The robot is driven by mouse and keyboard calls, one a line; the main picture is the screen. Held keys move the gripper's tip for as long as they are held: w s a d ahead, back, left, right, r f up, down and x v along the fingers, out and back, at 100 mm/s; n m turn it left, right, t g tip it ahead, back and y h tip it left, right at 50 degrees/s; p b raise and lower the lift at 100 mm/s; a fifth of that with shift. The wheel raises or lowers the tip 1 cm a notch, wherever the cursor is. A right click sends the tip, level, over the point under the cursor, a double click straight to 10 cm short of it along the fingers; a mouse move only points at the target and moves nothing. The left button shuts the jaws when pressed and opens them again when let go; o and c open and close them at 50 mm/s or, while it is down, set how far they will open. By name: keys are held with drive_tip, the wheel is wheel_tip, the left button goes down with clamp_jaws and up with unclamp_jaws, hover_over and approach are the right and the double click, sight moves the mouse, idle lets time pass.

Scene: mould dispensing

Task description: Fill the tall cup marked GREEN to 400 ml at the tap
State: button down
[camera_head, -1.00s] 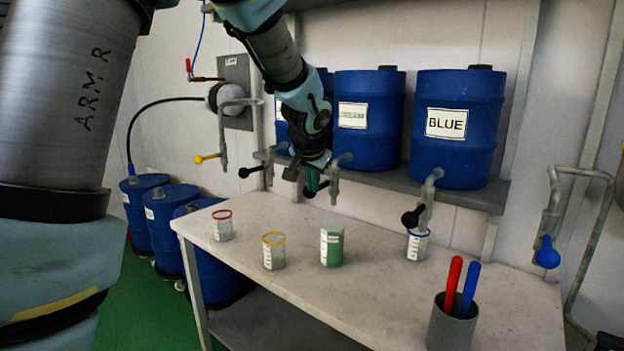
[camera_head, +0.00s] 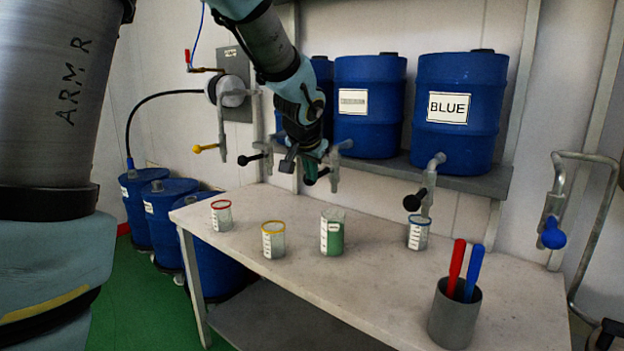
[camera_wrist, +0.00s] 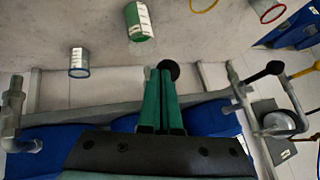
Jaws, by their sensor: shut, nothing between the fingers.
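The tall clear cup (camera_head: 333,238) stands upright on the bench, with green liquid filling much of it. Its label and scale are too small to read, so I cannot tell the exact level. It also shows in the wrist view (camera_wrist: 139,22). My gripper (camera_head: 311,178) is at the tap (camera_head: 335,165) above and behind the cup. In the wrist view its green fingers (camera_wrist: 160,72) are shut and empty, beside the black tap knob (camera_wrist: 169,70). I cannot tell whether they touch it. No stream shows below the tap.
A red-rimmed cup (camera_head: 222,215), a yellow-rimmed cup (camera_head: 273,240) and a blue-rimmed cup (camera_head: 418,233) stand on the bench (camera_head: 380,285). A grey holder (camera_head: 453,318) with red and blue sticks is at front right. Blue barrels (camera_head: 459,140) line the shelf.

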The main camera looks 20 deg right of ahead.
wheel_tip(320, 180, down, 4)
drive_tip(key=t+h+b, duration=0.1)
drive_tip(key=b, duration=1)
drive_tip(key=shift+a+h, duration=0.15)
drive_tip(key=shift+h, duration=0.15)
drive_tip(key=shift+r, duration=0.15)
idle(3.7)
drive_tip(key=shift+s+r+p, duration=0.1)
drive_tip(key=shift+r+p, duration=0.4)
drive_tip(key=shift+r, duration=0.4)
